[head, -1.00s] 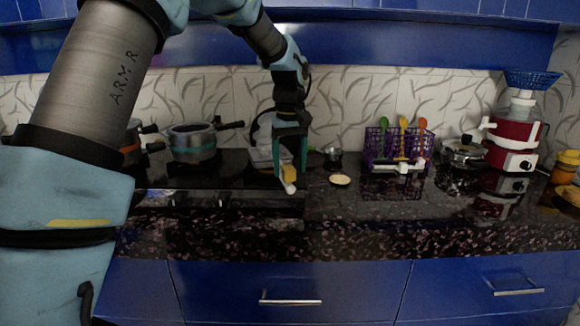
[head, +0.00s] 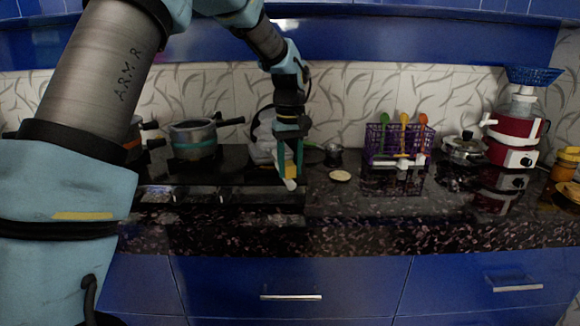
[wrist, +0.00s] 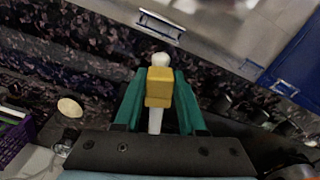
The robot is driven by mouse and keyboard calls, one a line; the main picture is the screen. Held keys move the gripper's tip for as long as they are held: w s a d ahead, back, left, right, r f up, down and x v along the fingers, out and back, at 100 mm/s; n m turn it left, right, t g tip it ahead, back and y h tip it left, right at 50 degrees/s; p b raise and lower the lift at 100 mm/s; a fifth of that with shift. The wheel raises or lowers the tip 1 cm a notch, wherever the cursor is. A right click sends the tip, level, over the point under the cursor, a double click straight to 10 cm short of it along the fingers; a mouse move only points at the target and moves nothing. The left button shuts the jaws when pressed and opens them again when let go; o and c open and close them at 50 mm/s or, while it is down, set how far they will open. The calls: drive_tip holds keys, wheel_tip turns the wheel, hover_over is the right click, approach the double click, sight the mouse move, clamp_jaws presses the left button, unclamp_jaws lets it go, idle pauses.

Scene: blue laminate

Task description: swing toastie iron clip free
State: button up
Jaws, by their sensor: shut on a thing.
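My gripper (head: 289,166), with green fingers, hangs over the counter at the hob's right end. Its fingers are closed around a yellow block (wrist: 159,86) on a white bar (wrist: 155,120). The bar's pale rounded tip sticks out past the block, and the yellow block also shows in the head view (head: 290,171). This seems to be the toastie iron's clip or handle end. A pale grey body with a dark loop (head: 263,140), probably the toastie iron, stands just behind and left of my gripper. My gripper partly hides it, and I cannot tell how the clip joins it.
A pot (head: 194,146) stands on the hob at left. A small pale disc (head: 340,175) lies right of my gripper. Farther right are a purple utensil basket (head: 376,143), a lidded pan (head: 462,151) and a red appliance (head: 513,143). The counter front is mostly clear.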

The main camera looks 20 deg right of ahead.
sight(291, 179)
clamp_jaws()
